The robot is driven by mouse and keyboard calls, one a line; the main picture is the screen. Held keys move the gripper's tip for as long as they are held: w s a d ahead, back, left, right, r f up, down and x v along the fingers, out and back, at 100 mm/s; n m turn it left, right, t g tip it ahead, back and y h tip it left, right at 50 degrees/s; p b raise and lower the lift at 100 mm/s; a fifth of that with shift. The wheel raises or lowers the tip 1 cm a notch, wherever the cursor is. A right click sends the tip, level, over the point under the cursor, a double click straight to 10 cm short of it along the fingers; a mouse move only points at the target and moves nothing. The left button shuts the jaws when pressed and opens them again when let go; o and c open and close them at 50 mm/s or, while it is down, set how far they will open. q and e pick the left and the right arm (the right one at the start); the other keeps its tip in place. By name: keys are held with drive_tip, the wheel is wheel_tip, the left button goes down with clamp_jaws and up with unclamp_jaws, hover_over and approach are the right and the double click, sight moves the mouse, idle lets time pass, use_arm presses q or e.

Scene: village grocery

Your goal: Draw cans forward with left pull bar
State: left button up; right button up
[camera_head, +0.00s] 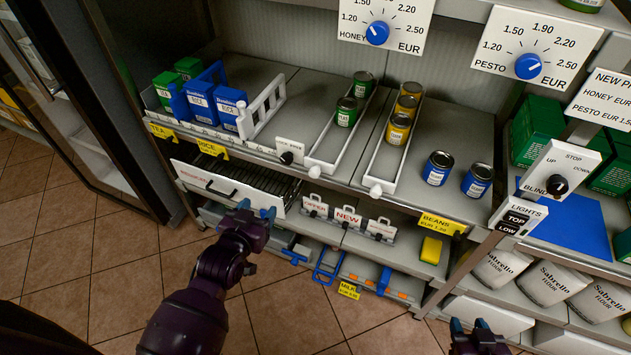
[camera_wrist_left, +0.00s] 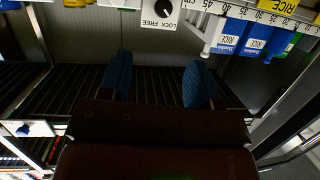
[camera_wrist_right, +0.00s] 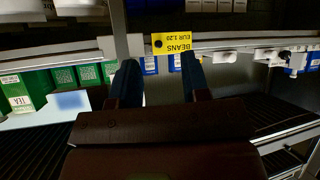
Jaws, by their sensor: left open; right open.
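The left pull bar (camera_head: 326,152) is a long white track on the middle shelf with a white knob at its front end. Two green cans (camera_head: 346,112) stand toward its back. A second white pull bar (camera_head: 385,168) lies to its right, with yellow cans (camera_head: 398,129) toward its back. My left gripper (camera_head: 257,208) is open and empty, below and left of the left bar's knob, in front of the lower drawer. Its fingers (camera_wrist_left: 161,80) also show in the left wrist view. My right gripper (camera_head: 468,325) is open and empty, low at the bottom edge, apart from both bars.
Two blue cans (camera_head: 437,168) stand right of the bars. A white fence-like divider (camera_head: 262,108) and blue rice packs (camera_head: 200,101) stand left. A lock dial (camera_head: 290,152) sits on the shelf edge. The beans label (camera_wrist_right: 172,41) fronts my right gripper. Below are a drawer (camera_head: 232,184) and sign holders (camera_head: 347,216).

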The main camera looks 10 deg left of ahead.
use_arm(q)
drive_tip(key=m+t+h+b, duration=0.2)
drive_tip(key=b, duration=0.2)
approach(313, 176)
drive_tip(key=f, duration=0.1)
drive_tip(key=shift+m+t, duration=0.3)
drive_tip(key=x, duration=0.4)
drive_tip(key=b+x, duration=0.1)
drive_tip(key=x, duration=0.4)
drive_tip(key=shift+w+r, duration=0.15)
drive_tip(key=shift+r, duration=0.1)
drive_tip(key=shift+w+d, duration=0.2)
drive_tip(key=shift+w, duration=0.4)
use_arm(e)
drive_tip(key=f, duration=0.5)
drive_tip(key=shift+w+a+f, duration=0.15)
drive_tip(key=shift+w+a, duration=0.1)
drive_tip(key=shift+a, duration=0.05)
use_arm(q)
drive_tip(key=shift+r, duration=0.1)
use_arm(e)
drive_tip(key=shift+s+d, duration=0.1)
drive_tip(key=shift+s, duration=0.05)
